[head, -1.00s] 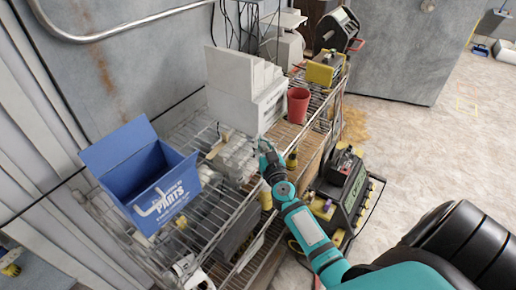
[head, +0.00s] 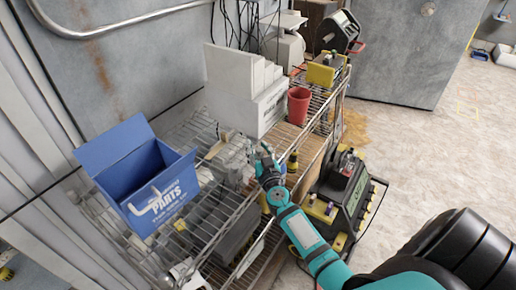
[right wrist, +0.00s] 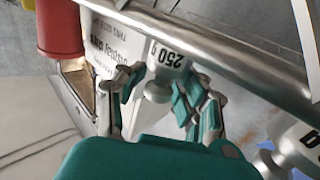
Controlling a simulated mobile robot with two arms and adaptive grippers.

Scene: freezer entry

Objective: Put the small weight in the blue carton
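The blue carton (head: 160,200), marked PARTS, stands open with its flap up on the wire shelf at the left of the head view. A small metal weight marked 250 g (right wrist: 166,58) shows in the right wrist view, with its narrower end toward my gripper. My right gripper (right wrist: 157,92) has its fingers on either side of that end. They look apart, with gaps beside the weight. In the head view my right gripper (head: 265,158) is at the shelf's front edge, right of the carton; the weight cannot be made out there. My left gripper is out of view.
A second metal weight (right wrist: 298,148) is at the lower right of the wrist view. A shelf rail (right wrist: 215,45) crosses close beyond my fingers. White boxes (head: 245,95) and a red cup (head: 299,105) stand behind the gripper.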

